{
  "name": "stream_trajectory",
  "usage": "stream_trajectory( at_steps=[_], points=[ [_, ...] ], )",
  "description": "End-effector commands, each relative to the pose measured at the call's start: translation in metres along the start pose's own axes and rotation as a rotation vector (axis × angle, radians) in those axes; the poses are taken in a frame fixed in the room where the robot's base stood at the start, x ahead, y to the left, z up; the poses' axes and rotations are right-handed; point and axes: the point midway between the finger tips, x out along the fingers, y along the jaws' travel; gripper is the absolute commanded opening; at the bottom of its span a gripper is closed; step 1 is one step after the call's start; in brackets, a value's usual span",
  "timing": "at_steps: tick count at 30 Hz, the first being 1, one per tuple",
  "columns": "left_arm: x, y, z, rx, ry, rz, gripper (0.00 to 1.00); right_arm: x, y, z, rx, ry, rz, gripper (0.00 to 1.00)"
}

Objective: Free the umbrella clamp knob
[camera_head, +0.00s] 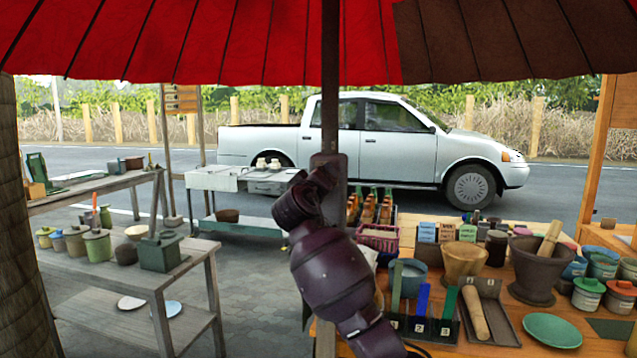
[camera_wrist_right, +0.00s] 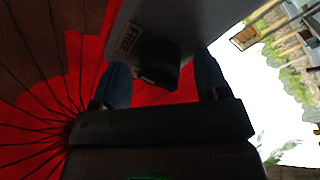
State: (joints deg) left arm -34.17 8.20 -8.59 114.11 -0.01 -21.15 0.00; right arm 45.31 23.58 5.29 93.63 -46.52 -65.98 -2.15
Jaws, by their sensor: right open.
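The umbrella's dark pole (camera_head: 331,90) stands upright in front of me under the red canopy (camera_head: 250,40). A dark clamp body (camera_head: 328,160) sits on the pole, partly hidden by my right arm. In the right wrist view, a black knob (camera_wrist_right: 158,66) sticks out from a grey surface (camera_wrist_right: 185,22) beside a label reading FREE (camera_wrist_right: 128,38). My right gripper (camera_wrist_right: 162,82) is open, with one finger on each side of the knob and gaps showing. I cannot tell how deep the knob sits between them. The knob is hidden in the head view. My left gripper is not in view.
The right table holds a crate of bottles (camera_head: 372,206), a mortar with pestle (camera_head: 538,265), a wooden bowl (camera_head: 465,262), a green plate (camera_head: 552,330) and paint pots (camera_head: 588,294). A grey shelf (camera_head: 130,280) stands left. A white pickup (camera_head: 385,140) is beyond.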

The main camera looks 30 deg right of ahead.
Motion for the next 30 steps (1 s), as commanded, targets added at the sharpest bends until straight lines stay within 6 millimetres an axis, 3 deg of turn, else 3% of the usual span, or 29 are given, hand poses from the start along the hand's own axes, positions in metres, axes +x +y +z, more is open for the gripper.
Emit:
stream_trajectory(
  at_steps=[8, 21, 30],
  points=[
    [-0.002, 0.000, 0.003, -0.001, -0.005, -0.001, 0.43, -0.008, -0.001, 0.000, 0.000, 0.000, -0.001, 0.69],
    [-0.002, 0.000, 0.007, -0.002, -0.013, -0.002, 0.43, -0.082, -0.001, 0.001, 0.002, 0.000, -0.003, 0.69],
    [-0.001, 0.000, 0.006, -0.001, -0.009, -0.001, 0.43, -0.107, 0.000, 0.000, 0.000, -0.001, 0.000, 0.69]
  ],
)
